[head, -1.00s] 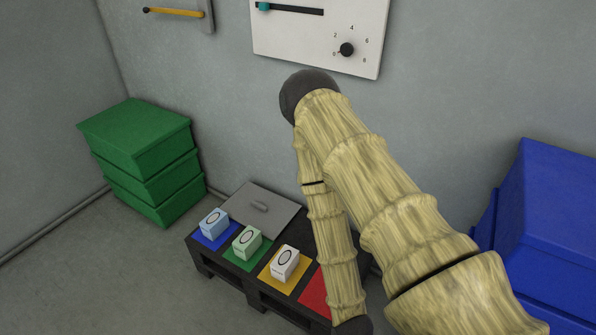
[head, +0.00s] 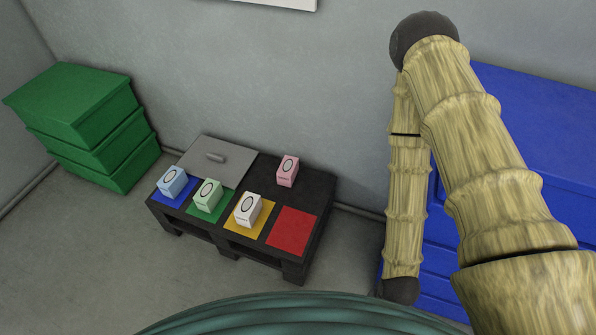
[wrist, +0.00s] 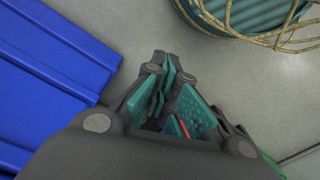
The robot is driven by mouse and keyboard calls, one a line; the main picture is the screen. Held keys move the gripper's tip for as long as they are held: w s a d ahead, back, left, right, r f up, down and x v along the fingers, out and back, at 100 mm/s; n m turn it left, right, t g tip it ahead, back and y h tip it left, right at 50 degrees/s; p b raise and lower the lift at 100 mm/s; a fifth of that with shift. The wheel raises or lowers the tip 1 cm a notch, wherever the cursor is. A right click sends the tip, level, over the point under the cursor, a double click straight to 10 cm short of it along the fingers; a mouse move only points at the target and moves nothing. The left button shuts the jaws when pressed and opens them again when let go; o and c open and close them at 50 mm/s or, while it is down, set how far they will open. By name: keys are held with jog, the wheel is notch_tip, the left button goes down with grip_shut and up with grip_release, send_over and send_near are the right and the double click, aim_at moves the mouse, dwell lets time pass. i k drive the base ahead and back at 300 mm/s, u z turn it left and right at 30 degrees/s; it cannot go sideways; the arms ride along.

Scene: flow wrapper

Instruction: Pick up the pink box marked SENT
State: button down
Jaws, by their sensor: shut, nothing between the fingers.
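The pink box (head: 288,171) stands upright at the back right of the low black table (head: 318,190), with a dark oval on its face; its lettering is too small to read. My gripper (wrist: 170,85) shows in the wrist view, its teal-padded fingers shut with nothing between them. It is out of sight in the head view, where only my arm shows at the right, apart from the table. The pink box does not show in the wrist view.
Blue (head: 173,182), green (head: 208,195) and white (head: 249,209) boxes stand on blue, green and yellow squares. The red square (head: 292,231) is bare. A grey lid-like plate (head: 214,162) lies behind them. Green crates (head: 75,105) are stacked left, blue crates (head: 540,125) right.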

aim_at(287, 173)
jog(key=u, duration=0.15)
jog(key=i, duration=0.9)
jog(key=u, duration=0.65)
